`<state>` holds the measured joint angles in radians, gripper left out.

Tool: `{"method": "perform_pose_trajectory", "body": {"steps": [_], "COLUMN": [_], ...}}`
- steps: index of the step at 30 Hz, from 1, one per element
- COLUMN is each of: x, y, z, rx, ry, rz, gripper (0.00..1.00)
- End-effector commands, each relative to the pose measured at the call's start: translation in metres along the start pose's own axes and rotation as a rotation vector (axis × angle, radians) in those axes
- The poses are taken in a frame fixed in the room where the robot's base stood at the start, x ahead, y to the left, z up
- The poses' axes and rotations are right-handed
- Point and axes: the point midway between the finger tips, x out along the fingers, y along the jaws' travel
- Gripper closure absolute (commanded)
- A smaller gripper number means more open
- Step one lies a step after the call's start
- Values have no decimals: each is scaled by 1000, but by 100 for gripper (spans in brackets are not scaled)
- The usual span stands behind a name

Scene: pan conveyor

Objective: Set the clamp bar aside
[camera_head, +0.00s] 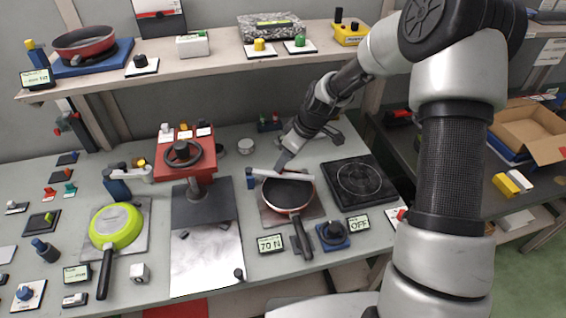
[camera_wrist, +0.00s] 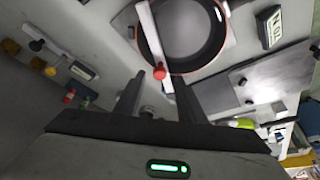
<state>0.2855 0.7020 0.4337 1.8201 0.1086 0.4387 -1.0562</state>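The clamp bar (camera_head: 284,174) is a pale bar lying across the red-rimmed pan (camera_head: 289,194) on the bench, beside a blue post (camera_head: 250,179). My gripper (camera_head: 283,162) is just behind the bar in the head view. In the wrist view my gripper (camera_wrist: 157,76) has its two fingers apart with nothing clearly held. Whether a finger touches the bar cannot be told.
A display reading 70 N (camera_head: 270,244) and a blue-based knob (camera_head: 332,235) stand in front of the pan. A black hotplate (camera_head: 358,184) is at right. A red press with a wheel (camera_head: 183,153) and a green pan (camera_head: 115,227) are at left. A shelf (camera_head: 215,53) hangs above.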

Motion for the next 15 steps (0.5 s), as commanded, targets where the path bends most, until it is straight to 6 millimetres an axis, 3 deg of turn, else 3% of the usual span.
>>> {"method": "perform_pose_trajectory", "body": {"steps": [6,15], "x": [20,23], "y": [0,1], "z": [0,0], "rx": [0,0], "ry": [0,0], "rz": [1,1], "gripper": [64,64]}}
